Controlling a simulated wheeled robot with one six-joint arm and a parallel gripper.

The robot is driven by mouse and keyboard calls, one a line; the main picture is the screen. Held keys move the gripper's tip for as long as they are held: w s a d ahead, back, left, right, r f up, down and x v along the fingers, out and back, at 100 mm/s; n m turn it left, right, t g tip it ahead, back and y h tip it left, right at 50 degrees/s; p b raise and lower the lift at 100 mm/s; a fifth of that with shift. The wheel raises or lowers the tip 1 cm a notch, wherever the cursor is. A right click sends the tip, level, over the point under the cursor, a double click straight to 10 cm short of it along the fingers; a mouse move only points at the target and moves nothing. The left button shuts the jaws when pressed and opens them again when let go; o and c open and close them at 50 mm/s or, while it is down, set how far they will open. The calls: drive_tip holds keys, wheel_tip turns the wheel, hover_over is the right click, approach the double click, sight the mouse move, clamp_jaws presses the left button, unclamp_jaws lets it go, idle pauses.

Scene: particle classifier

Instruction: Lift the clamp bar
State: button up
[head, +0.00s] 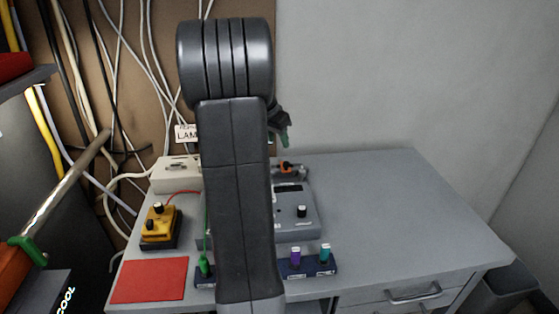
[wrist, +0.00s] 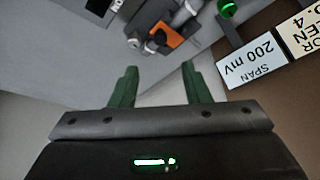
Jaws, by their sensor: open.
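My gripper (wrist: 158,68) is open and empty, its two green fingers apart in the wrist view. In the head view my gripper (head: 284,138) shows only partly, behind my dark arm and above the rear of the bench. A small clamp-like fitting with an orange block (wrist: 166,34) and grey metal parts lies beyond the fingertips, with a visible gap. It also shows in the head view as an orange fitting (head: 287,168) behind the grey instrument. I cannot tell which of its parts is the clamp bar. My arm hides part of the instrument.
The grey instrument (head: 302,222) stands on the grey bench (head: 400,210), whose right side is clear. A yellow box (head: 160,224), red mat (head: 150,280) and dark block holding purple and teal pieces (head: 308,268) lie nearby. White labels (wrist: 252,64) stand on the brown backboard.

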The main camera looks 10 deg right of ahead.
sight(286, 163)
drive_tip(key=x, duration=1.1)
clamp_jaws()
